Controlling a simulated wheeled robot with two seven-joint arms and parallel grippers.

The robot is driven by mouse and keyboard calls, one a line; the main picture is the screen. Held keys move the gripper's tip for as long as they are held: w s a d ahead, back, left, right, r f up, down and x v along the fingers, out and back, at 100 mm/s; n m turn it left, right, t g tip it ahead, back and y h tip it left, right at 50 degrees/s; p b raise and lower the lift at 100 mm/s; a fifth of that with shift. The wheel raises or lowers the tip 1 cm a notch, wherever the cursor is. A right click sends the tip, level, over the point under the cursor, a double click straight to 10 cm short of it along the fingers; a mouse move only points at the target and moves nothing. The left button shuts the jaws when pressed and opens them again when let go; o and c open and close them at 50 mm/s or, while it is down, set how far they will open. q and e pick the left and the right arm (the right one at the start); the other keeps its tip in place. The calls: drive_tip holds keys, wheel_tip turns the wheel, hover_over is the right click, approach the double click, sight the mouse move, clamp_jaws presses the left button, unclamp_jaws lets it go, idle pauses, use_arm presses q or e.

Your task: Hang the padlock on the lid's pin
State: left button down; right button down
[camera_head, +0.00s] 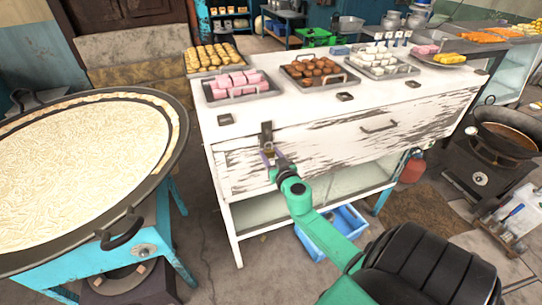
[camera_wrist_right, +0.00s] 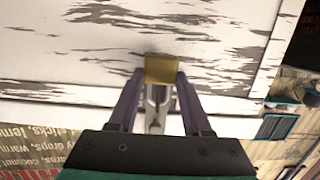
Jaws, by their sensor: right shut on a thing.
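The padlock (camera_wrist_right: 161,69) has a brass body and sits between the purple fingertips of my right gripper (camera_wrist_right: 160,82), which is shut on it. Grey metal shows between the fingers behind the body; I cannot tell whether it is the shackle. In the head view my right gripper (camera_head: 270,158) is at the left end of the white cabinet's front, just below a dark metal hasp (camera_head: 266,133) at the lid's edge. The pin itself is too small to make out, and I cannot tell whether the padlock touches it. My left gripper is not in view.
The worn white cabinet (camera_head: 330,142) carries several trays of sweets, with pink blocks (camera_head: 237,85) nearest the hasp. A large round pan (camera_head: 85,150) stands to the left. A blue crate (camera_head: 335,228) is below, and a dark wok (camera_head: 508,138) is at the right.

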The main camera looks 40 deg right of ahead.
idle(0.3)
drive_tip(key=shift+c, duration=1.3)
unclamp_jaws()
drive_tip(key=shift+s+a, duration=0.15)
drive_tip(key=shift+s, duration=0.15)
drive_tip(key=b+v, duration=0.3)
drive_tip(key=v, duration=1.1)
drive_tip(key=shift+w, duration=0.1)
